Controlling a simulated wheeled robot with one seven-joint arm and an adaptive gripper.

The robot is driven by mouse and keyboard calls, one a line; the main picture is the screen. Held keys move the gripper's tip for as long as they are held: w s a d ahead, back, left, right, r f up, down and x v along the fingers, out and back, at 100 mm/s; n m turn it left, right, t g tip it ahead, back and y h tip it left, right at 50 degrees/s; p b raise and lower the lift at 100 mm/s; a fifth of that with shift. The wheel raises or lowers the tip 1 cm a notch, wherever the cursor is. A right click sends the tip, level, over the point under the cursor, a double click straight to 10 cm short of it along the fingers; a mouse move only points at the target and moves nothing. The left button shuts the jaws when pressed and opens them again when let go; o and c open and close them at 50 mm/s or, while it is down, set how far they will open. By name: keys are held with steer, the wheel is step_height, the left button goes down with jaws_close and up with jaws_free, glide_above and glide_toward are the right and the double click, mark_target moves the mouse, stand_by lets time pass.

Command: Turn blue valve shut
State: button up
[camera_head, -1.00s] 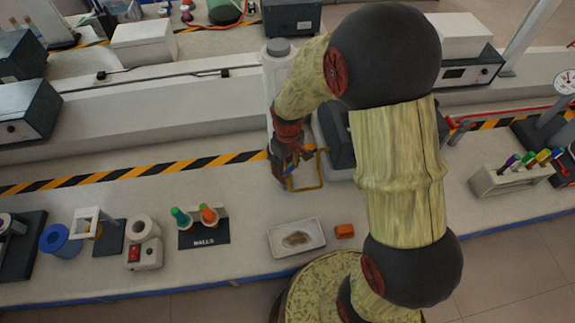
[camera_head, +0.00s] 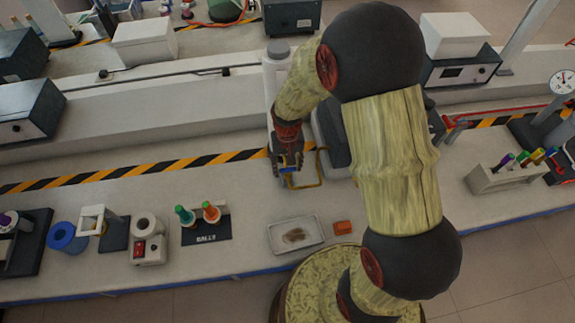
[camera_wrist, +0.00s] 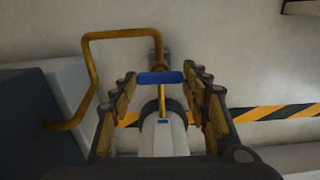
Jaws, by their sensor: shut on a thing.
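The blue valve handle (camera_wrist: 160,78) is a short flat bar. In the wrist view it lies crosswise between the tips of my gripper (camera_wrist: 163,90), on a yellow pipe (camera_wrist: 95,72) that bends away to the left. The fingers stand on both sides of the handle and are shut on it. In the head view my gripper (camera_head: 287,168) is at the back of the bench, beside the yellow pipe (camera_head: 318,170). A bit of blue shows between the fingers there. Part of the valve body is hidden by the fingers.
A dark box (camera_head: 332,138) stands right beside the pipe. A tube rack (camera_head: 505,174) is at the right. The bench between mat and gripper is clear.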

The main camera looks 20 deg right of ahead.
mark_target(287, 169)
stand_by(0.4)
steer(key=o, duration=1.2)
steer(key=shift+c, duration=0.2)
steer(key=shift+r, duration=0.1)
step_height(287, 169, up, 12)
steer(key=s+r+n+t+b, duration=0.1)
steer(key=s+r+t, duration=0.4)
steer(key=s+r, duration=1.3)
steer(key=shift+s+a+n+t, duration=0.2)
steer(key=shift+n+t, duration=0.1)
steer(key=shift+n, duration=0.4)
